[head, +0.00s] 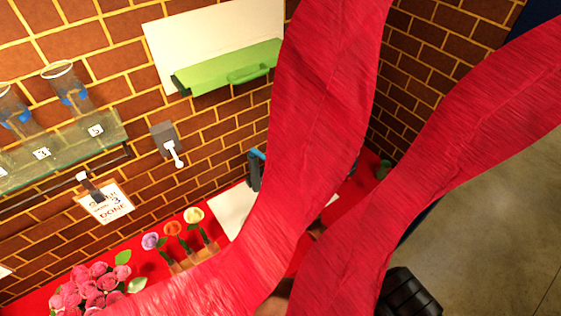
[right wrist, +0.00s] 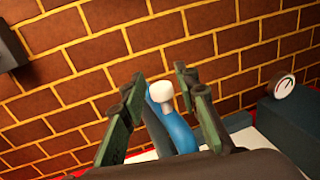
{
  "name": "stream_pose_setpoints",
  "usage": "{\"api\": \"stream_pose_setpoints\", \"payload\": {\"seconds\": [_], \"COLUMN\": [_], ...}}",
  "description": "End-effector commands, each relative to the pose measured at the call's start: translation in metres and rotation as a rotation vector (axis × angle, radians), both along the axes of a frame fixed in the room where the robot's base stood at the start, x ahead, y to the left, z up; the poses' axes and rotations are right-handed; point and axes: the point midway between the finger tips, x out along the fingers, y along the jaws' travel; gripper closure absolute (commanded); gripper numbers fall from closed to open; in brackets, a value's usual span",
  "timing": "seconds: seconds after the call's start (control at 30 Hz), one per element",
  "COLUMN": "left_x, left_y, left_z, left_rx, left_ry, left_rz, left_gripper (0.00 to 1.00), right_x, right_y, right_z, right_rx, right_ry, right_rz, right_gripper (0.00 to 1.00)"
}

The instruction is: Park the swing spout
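The swing spout (head: 257,154) is blue and rises from a dark post in the head view, at the left edge of a large red arm shape that hides what lies behind it. In the right wrist view the blue spout (right wrist: 178,130) has a white tip and stands between the two dark green fingers of my right gripper (right wrist: 162,90). The fingers are open, one on each side of the spout. I cannot tell whether either touches it. My right gripper is hidden in the head view.
A dark box with a dial gauge (right wrist: 284,88) stands right of the spout. A grey wall box with a white lever (head: 176,152), a card (head: 105,203) and a glass shelf (head: 60,152) are on the brick wall. Several flowers (head: 173,229) and pink roses (head: 98,284) stand below.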

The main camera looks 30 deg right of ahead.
Motion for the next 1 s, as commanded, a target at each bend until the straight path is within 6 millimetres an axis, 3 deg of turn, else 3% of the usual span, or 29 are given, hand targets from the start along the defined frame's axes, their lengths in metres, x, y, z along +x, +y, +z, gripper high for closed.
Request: {"api": "stream_pose_setpoints", "payload": {"seconds": [0.4, 0.77, 0.8, 1.0], "left_x": [0.0003, 0.0003, 0.0013, -0.0012], "left_y": [-0.0002, -0.0003, -0.0001, -0.0008], "left_z": [0.0, 0.0, 0.0, -0.0055], "left_rx": [0.0, 0.0, 0.0, -0.001], "left_ry": [0.0, 0.0, -0.002, 0.001], "left_rz": [0.0, 0.0, 0.0, 0.001], "left_gripper": [0.6, 0.6, 0.6, 0.6], "right_x": [-0.0003, -0.0003, -0.0004, 0.0029], "right_y": [-0.0002, -0.0002, -0.0079, 0.0009], "right_z": [0.0, -0.0001, -0.0001, -0.001], "right_rx": [0.001, 0.0, -0.001, 0.0], "right_ry": [0.0, 0.0, 0.0, -0.001], "right_rz": [-0.001, -0.001, -0.002, 0.02], "right_gripper": [1.0, 1.0, 1.0, 1.0]}}
